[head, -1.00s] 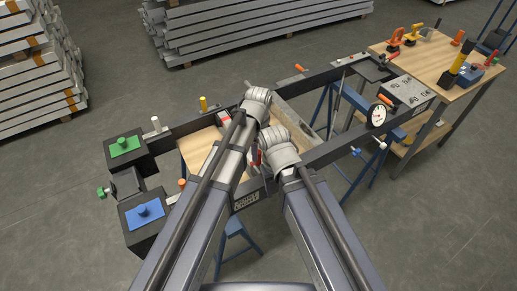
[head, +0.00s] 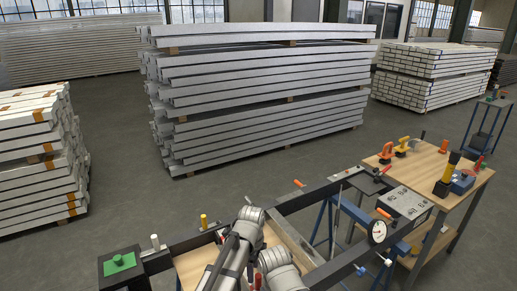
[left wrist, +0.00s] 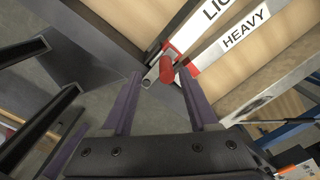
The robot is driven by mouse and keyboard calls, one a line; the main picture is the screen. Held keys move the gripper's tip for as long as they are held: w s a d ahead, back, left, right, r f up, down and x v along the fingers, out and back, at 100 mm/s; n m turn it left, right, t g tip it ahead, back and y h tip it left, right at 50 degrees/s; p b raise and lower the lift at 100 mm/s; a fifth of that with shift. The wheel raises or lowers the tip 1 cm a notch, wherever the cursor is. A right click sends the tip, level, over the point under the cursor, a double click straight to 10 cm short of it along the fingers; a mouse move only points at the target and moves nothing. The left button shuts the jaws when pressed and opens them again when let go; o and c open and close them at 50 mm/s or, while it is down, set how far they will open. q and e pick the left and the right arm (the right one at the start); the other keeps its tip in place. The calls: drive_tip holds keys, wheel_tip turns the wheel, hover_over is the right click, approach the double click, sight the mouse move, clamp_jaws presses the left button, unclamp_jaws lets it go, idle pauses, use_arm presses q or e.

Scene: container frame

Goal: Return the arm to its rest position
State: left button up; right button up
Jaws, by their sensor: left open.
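My left gripper (left wrist: 160,77) shows in the left wrist view with its two fingers apart. A red-handled tool (left wrist: 167,68) with a metal end shows between and beyond the fingertips; I cannot tell how far off it is, and no finger closes on it. In the head view both my arms come up from the bottom edge, over the near part of the black container frame (head: 330,268). The fingers of both grippers are hidden there behind the wrists. I cannot make out the right gripper's fingers for certain in either view.
Labels reading HEAVY (left wrist: 246,30) and partly LIG lie by wooden compartments. A green-topped block (head: 118,264) is at the frame's left end, a dial gauge (head: 377,232) at its right. A wooden workbench (head: 425,165) with tools stands right. Open floor lies beyond, before the beam stacks (head: 260,95).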

use_arm(q)
drive_tip(key=s+a+n, duration=0.5)
drive_tip(key=a+n, duration=0.3)
drive_tip(key=n, duration=0.2)
drive_tip(key=s+a+n, duration=0.4)
drive_tip(key=a+n, duration=0.3)
drive_tip(key=n, duration=0.4)
drive_tip(key=s+d+m+y, duration=0.1)
drive_tip(key=s+d+m, duration=0.3)
drive_tip(key=d, duration=0.6)
drive_tip(key=shift+s+d, duration=0.35)
drive_tip(key=shift+s, duration=0.6)
drive_tip(key=shift+r, duration=0.1)
drive_tip(key=shift+c, duration=0.2)
